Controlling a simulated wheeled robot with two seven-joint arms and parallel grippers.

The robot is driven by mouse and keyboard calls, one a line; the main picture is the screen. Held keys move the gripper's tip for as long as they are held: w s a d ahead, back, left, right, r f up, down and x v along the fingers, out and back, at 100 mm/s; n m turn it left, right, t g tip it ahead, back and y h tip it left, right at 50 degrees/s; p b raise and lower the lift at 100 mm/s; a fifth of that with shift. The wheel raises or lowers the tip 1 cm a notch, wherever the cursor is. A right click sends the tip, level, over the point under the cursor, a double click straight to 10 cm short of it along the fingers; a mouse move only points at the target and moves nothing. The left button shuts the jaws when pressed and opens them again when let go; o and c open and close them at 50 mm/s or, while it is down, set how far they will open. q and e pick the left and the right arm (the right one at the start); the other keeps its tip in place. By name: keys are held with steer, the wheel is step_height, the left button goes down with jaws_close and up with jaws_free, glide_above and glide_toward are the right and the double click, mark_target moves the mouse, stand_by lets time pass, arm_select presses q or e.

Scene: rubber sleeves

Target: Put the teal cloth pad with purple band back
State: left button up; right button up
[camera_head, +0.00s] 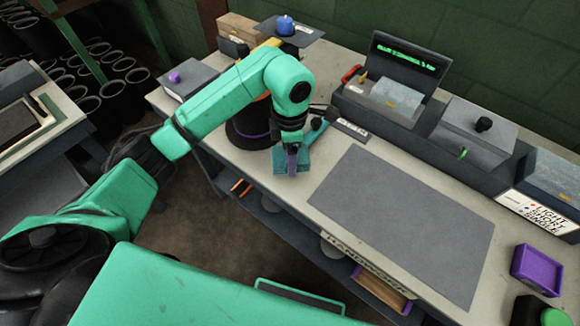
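The teal cloth pad with a purple band (280,163) is at the near left part of the workbench, close to its front edge. The band runs down its middle. My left gripper (291,142) points down at the pad's top and meets it in the picture. Its fingertips are not clear, so I cannot tell whether they are closed on the pad, or whether the pad rests on the bench or is just above it. My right gripper is not in view.
A dark round stand with a purple ring (245,136) is just left of the pad. A teal-handled tool (318,128) lies to its right. A grey mat (402,220) lies bare on the bench. Grey boxes (478,130) line the back; a purple tray (537,268) is far right.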

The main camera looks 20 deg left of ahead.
arm_select(q)
step_height(320, 180, down, 6)
steer(key=shift+s+r+p, duration=0.1)
steer(key=shift+r+p, duration=0.15)
steer(key=shift+p, duration=0.2)
steer(key=shift+f, duration=0.15)
steer(key=shift+f+b, duration=0.2)
steer(key=shift+b, duration=0.1)
steer(key=o, duration=1)
steer(key=shift+r, duration=0.1)
steer(key=shift+r+p, duration=0.15)
steer(key=shift+p, duration=0.15)
steer(key=shift+r, duration=0.2)
step_height(320, 180, up, 11)
steer(key=b, duration=0.2)
steer(key=shift+f+b, duration=0.1)
steer(key=shift+b, duration=0.2)
steer(key=shift+r, duration=0.4)
